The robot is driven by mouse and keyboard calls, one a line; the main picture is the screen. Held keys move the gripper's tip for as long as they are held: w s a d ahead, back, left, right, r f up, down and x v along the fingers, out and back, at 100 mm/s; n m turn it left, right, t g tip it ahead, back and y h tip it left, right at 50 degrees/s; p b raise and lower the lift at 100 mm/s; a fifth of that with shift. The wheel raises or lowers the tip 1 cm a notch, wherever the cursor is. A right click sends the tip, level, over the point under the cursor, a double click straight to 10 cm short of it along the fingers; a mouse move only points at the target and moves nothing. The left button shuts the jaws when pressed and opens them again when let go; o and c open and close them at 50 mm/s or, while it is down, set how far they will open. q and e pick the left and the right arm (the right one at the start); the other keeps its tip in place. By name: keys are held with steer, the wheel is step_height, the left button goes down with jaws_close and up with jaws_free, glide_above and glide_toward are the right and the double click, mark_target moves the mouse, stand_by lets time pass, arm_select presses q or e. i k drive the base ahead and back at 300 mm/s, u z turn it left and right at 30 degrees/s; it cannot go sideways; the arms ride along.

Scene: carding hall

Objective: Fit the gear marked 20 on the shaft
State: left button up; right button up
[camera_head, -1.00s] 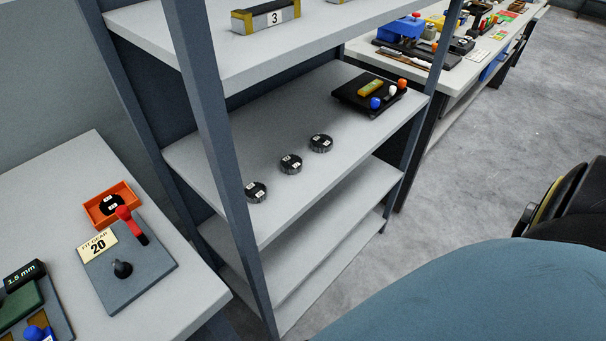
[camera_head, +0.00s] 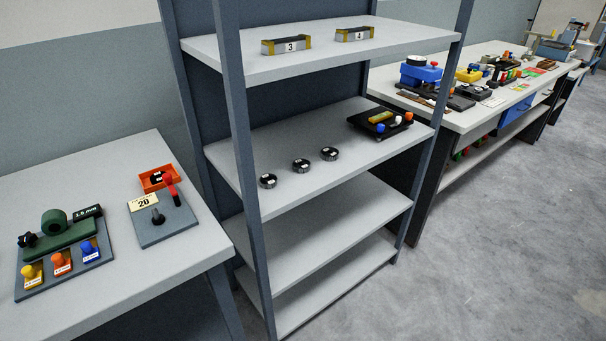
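Three dark round gears stand in a row on the middle shelf of the rack: a left gear (camera_head: 268,181), a middle gear (camera_head: 301,165) and a right gear (camera_head: 330,153). Each has small white labels, too small to read now. On the left table a grey plate (camera_head: 168,228) carries an upright dark shaft (camera_head: 157,216), a red-handled lever (camera_head: 170,188) and a card (camera_head: 144,202) reading 20. The shaft shows no gear on it. An orange tray (camera_head: 147,186) behind the plate holds a dark round piece (camera_head: 157,178). Neither of my grippers is in view.
A green device (camera_head: 57,234) and a board with yellow, orange and blue knobs stand at the table's left. The rack's post (camera_head: 240,150) rises between table and gears. A black tray (camera_head: 372,124) is right on the gear shelf. Grey floor (camera_head: 500,240) is clear at right.

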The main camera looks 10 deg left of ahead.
mark_target(268, 179)
steer(key=z, duration=0.3)
steer(key=i, duration=0.8)
steer(key=u, duration=0.7)
steer(key=i, duration=0.5)
steer(key=u, duration=0.15)
steer(key=k, duration=0.3)
steer(key=u, duration=0.8)
